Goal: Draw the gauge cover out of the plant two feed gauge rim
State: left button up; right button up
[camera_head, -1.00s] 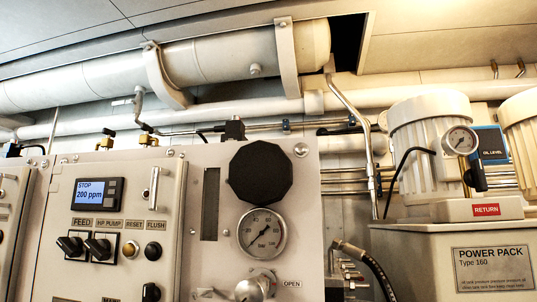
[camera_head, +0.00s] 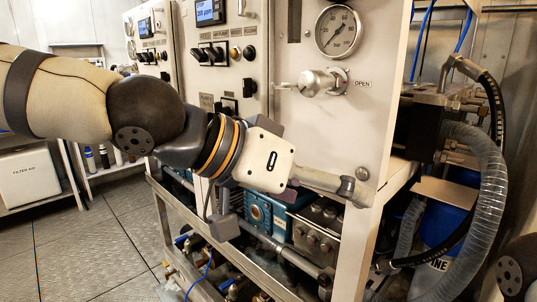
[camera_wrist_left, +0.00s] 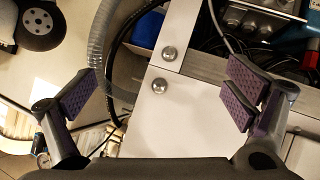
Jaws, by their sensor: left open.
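The gauge cover is out of view now. The plant two panel (camera_head: 385,95) shows a white-faced gauge (camera_head: 338,30) near the top edge, with the area above it cut off. My left gripper (camera_head: 288,203) is low in front of the panel's lower edge, well below the gauge. It also shows in the left wrist view (camera_wrist_left: 160,95) with its purple-padded fingers wide apart and nothing between them. Behind them is the panel's lower corner with two bolts. My right gripper is not in view; a dark joint of my right arm shows at the lower right.
A silver valve knob (camera_head: 318,82) marked OPEN sticks out below the gauge. Switches (camera_head: 207,55) lie to its left. A clear ribbed hose (camera_head: 490,185) and black hoses hang right of the panel. Floor (camera_head: 90,245) is open at left.

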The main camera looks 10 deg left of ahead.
pick_arm(q)
jog(key=a+r+t, duration=0.3)
jog(key=r+t, duration=0.2)
jog(key=r, duration=1.1)
jog(key=t, duration=0.3)
send_near(332, 1)
notch_tip(332, 1, up, 4)
jog(key=s+a, duration=0.1)
jog(key=shift+h, duration=0.3)
jog(key=x, duration=1.1)
jog(key=shift+w+d, duration=0.15)
jog(key=shift+w, duration=0.15)
jog(key=c, duration=1.4)
jog(key=v, duration=0.4)
jog(key=shift+s+f, duration=0.1)
